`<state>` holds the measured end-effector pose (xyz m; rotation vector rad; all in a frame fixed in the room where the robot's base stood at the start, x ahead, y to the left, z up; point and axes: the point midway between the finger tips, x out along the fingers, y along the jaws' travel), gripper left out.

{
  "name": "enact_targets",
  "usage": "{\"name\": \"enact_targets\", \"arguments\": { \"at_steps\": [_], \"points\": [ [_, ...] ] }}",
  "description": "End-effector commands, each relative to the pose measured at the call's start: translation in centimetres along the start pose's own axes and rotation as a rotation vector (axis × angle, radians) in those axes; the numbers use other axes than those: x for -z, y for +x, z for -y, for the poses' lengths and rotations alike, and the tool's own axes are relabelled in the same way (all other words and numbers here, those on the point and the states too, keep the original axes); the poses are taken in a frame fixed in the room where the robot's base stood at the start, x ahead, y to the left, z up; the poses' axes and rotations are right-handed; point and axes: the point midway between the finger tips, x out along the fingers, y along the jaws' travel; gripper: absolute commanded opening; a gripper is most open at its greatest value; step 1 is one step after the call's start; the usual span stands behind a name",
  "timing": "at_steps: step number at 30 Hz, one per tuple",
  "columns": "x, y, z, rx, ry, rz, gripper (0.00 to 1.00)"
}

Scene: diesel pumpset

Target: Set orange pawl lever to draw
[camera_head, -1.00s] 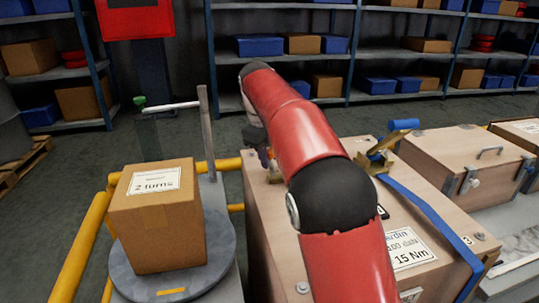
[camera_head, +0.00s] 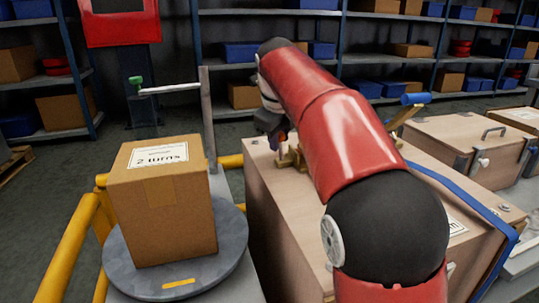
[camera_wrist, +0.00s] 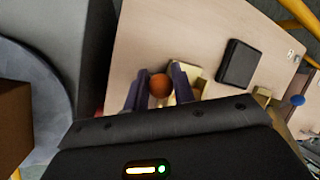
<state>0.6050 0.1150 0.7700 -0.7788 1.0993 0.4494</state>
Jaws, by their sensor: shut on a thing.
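The orange pawl lever's round knob (camera_wrist: 159,86) shows in the wrist view between the two fingers of my gripper (camera_wrist: 158,92), which are shut on it. Its brass bracket (camera_wrist: 183,85) sits on the wooden crate top, partly hidden behind a finger. In the head view my gripper (camera_head: 279,140) is at the crate's far left corner, with a little orange and brass (camera_head: 292,159) showing beside it. The lever's exact angle cannot be told. A brass ratchet with a blue handle (camera_head: 415,98) stands farther right, partly hidden by my arm.
A blue strap (camera_head: 460,193) crosses the wooden crate (camera_head: 285,210). A cardboard box (camera_head: 160,205) stands on a round grey turntable (camera_head: 235,262) at left, beside yellow rails (camera_head: 65,250). A black block (camera_wrist: 240,64) lies on the crate top. Another crate (camera_head: 465,150) stands at right.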

Motion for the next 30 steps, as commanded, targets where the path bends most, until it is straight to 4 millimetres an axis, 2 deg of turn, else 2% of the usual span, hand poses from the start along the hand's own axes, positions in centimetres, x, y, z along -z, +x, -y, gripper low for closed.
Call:
{"name": "enact_targets", "arguments": {
  "at_steps": [1,7,19,20,21,24,30],
  "points": [
    [0.4,0.6,-0.4,0.018,0.002,0.024,0.00],
    [0.7,0.0,-0.5,0.061,0.014,0.090,0.00],
    [0.7,-0.3,-0.4,0.068,0.018,0.099,0.00],
    [0.7,-0.3,-0.3,0.069,0.018,0.099,0.29],
    [0.7,-0.3,-0.3,0.069,0.018,0.099,0.34],
    [0.7,-0.3,-0.3,0.069,0.019,0.100,0.46],
    [0.6,-0.4,-0.4,0.069,0.019,0.102,0.46]
  ]
}}
